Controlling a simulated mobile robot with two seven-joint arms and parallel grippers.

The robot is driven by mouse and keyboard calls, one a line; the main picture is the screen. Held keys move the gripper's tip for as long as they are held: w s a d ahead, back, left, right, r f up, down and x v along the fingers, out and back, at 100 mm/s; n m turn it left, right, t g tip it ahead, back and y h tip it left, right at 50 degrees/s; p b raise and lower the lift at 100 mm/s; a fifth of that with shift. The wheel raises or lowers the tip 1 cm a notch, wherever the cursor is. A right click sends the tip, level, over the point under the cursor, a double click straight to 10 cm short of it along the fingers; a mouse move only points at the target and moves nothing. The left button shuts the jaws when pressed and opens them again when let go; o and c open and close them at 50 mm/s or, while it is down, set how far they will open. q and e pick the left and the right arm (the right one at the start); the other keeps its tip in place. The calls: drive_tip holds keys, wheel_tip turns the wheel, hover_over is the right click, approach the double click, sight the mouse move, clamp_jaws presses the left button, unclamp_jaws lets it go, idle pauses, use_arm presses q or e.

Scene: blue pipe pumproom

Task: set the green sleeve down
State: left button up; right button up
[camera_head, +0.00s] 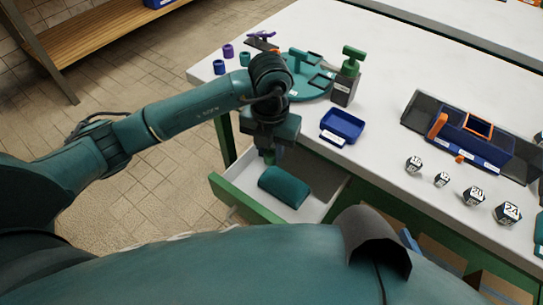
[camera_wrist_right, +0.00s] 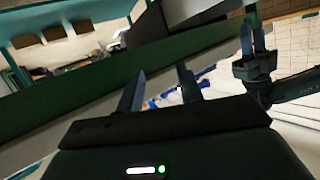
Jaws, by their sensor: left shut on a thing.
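My left gripper (camera_head: 269,148) points down over the open drawer at the table's front edge. It is shut on the green sleeve (camera_head: 269,157), of which only a small part shows below the fingers. In the right wrist view the left gripper (camera_wrist_right: 255,45) is at the right, with a bit of green at its tips. My right gripper (camera_wrist_right: 160,75) shows its two fingers apart with nothing held between them; I cannot make it out in the head view.
The white drawer (camera_head: 239,174) stands open.

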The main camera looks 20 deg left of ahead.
sight(270, 152)
use_arm(q)
drive_tip(key=shift+f, duration=1.35)
use_arm(e)
drive_tip(key=shift+r, duration=0.1)
use_arm(q)
drive_tip(key=shift+f+b, duration=0.3)
drive_tip(key=shift+b, duration=0.05)
drive_tip(key=shift+f, duration=0.35)
drive_tip(key=o, duration=1)
use_arm(e)
drive_tip(key=shift+s+d+r, duration=0.1)
drive_tip(key=shift+s+d, duration=0.1)
drive_tip(key=shift+d, duration=0.05)
